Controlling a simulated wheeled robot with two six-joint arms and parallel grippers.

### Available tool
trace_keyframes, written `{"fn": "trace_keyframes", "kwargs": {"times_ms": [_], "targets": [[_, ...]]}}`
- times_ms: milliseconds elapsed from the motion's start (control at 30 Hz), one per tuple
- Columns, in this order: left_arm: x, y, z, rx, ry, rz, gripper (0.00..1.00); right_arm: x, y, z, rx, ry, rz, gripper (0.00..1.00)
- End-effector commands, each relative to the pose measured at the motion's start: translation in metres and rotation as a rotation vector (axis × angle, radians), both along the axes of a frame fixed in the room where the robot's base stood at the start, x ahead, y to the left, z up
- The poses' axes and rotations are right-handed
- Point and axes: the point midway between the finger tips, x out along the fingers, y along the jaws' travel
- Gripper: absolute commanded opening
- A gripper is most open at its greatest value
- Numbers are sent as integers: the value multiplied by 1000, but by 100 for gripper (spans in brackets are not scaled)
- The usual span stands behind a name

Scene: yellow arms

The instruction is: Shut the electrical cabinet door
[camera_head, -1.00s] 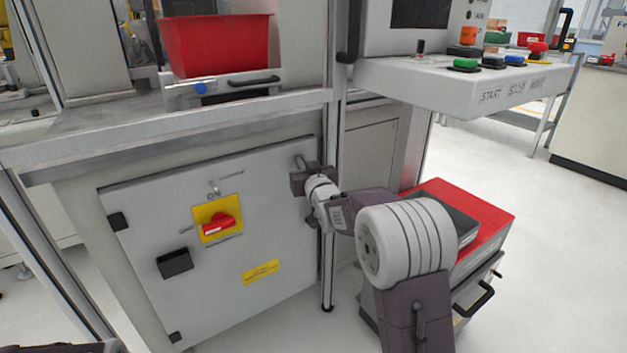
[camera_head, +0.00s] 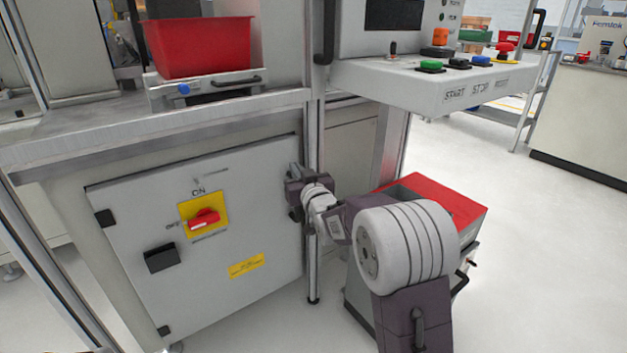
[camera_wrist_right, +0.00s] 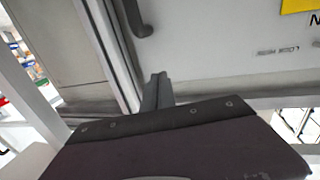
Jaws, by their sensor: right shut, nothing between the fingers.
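The electrical cabinet door (camera_head: 215,270) is a light grey panel under the worktop. It carries a red rotary switch on a yellow plate (camera_head: 204,217), a black square fitting (camera_head: 162,258) and a yellow label (camera_head: 246,266). Dark hinge blocks are on its left edge. The door looks close to flush with the frame; I cannot tell if it is fully shut. My right gripper (camera_head: 294,184) is shut and empty at the door's upper right edge. In the right wrist view its fingers (camera_wrist_right: 157,92) point at the door, below a dark curved handle (camera_wrist_right: 140,20). Contact is unclear. My left gripper is out of view.
A red bin (camera_head: 200,48) stands on the worktop (camera_head: 60,135) above the door. A control panel with coloured buttons (camera_head: 440,80) juts out at upper right. A cart with a red top (camera_head: 455,200) stands right of the cabinet, behind my right arm. The floor at right is clear.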

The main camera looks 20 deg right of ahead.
Motion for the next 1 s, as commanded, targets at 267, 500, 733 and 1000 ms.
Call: {"fn": "trace_keyframes", "kwargs": {"times_ms": [267, 500, 733, 1000], "targets": [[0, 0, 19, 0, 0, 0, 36, -52, -13, 3, 1, 2, -3, 0], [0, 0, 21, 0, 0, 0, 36, -67, -15, 0, 0, 1, 0, 0], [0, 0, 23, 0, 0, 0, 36, -67, -12, 3, 0, 0, 6, 0], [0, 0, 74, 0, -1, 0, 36, -108, 54, -14, 26, 318, 76, 0]]}}
